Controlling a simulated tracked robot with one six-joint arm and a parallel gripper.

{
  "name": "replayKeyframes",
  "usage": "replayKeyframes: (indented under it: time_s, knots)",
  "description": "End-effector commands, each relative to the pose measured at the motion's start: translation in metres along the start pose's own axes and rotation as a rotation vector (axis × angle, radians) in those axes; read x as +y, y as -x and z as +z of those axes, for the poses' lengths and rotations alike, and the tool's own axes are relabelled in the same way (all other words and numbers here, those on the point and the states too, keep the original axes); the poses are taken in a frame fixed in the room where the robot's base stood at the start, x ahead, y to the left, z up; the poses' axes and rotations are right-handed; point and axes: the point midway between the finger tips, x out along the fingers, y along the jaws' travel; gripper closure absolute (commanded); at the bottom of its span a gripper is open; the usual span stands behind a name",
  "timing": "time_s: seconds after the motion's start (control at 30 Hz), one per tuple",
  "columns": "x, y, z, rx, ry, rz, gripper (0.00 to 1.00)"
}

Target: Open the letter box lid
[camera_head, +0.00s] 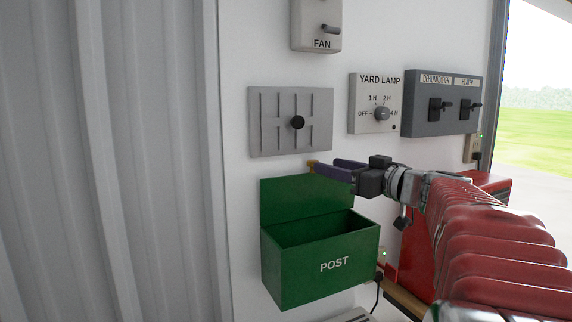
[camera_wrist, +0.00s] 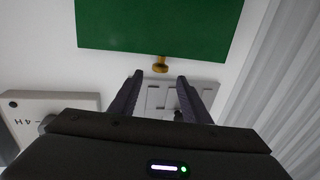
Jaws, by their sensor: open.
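The green letter box (camera_head: 320,262) marked POST hangs on the white wall. Its lid (camera_head: 290,198) stands up at the back, and the dark inside of the box shows. A small brass knob (camera_head: 312,163) is on the lid's upper edge. In the wrist view the lid (camera_wrist: 160,25) fills the top, with the knob (camera_wrist: 160,65) at its edge. My gripper (camera_head: 333,169) is above the lid at its right, fingers pointing left. In the wrist view my gripper (camera_wrist: 159,78) is open and empty; the knob is just beyond the fingertips, in line with the gap.
A grey slotted plate with a black knob (camera_head: 291,122) is on the wall above the box. The yard lamp dial (camera_head: 376,103) and the dehumidifier and heater switch panel (camera_head: 441,102) are to the right. Grey corrugated sheeting (camera_head: 110,150) covers the left side.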

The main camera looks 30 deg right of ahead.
Motion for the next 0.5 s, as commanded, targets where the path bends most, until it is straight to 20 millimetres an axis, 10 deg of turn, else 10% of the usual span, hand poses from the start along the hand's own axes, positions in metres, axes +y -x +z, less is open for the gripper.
replayKeyframes:
  time_s: [0.5]
  knots:
    - [0.001, -0.046, 0.000, -0.001, 0.000, 0.001, 0.57]
